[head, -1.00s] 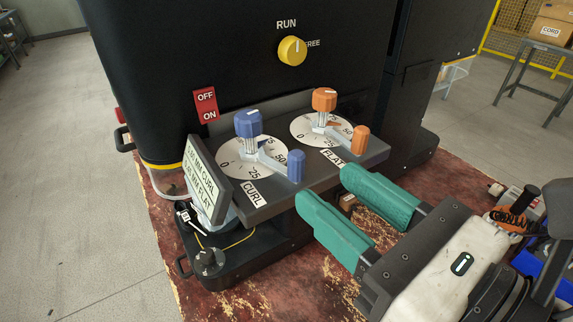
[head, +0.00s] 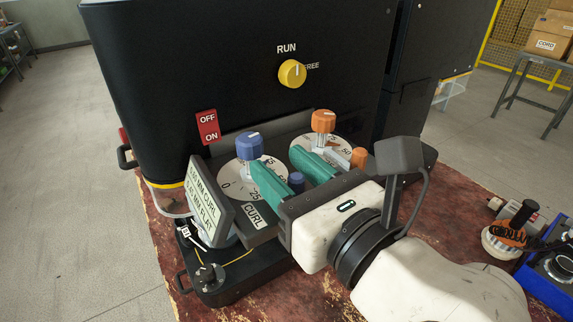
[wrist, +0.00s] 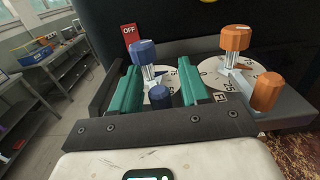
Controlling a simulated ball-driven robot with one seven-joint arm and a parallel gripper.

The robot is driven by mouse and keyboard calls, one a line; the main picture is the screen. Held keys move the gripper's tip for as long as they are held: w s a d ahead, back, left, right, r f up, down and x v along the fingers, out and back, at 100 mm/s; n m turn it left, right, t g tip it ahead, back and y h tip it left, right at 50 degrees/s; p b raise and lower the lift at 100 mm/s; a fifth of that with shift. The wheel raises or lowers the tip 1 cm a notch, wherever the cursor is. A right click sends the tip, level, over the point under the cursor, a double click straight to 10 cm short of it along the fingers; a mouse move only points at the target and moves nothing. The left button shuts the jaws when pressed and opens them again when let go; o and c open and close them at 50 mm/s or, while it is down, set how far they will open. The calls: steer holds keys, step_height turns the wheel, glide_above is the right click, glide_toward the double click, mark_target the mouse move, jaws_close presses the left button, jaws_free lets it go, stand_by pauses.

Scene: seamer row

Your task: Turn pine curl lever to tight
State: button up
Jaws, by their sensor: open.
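The blue CURL lever has a tall knob (head: 249,145) over a white dial (head: 229,180) and a shorter blue handle (head: 296,181) toward me. In the wrist view the handle (wrist: 160,95) stands between my fingers, and the tall knob (wrist: 144,52) is beyond it. My gripper (head: 281,160), with teal fingers, is open over the CURL side, one finger on each side of the short handle; contact is not visible. It also shows in the wrist view (wrist: 159,66). My fingers hide part of the dial. I see no marking "pine" or "tight".
The orange FLAT lever (head: 323,122) stands close to the right, its short handle (head: 358,158) near my right finger. A tilted sign (head: 209,200) reading CURL and FLAT stands left. A yellow RUN/FREE knob (head: 292,73) and red OFF/ON plate (head: 208,127) are on the black housing.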

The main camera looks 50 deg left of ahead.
steer(key=shift+a, duration=0.1)
jaws_close()
stand_by(0.4)
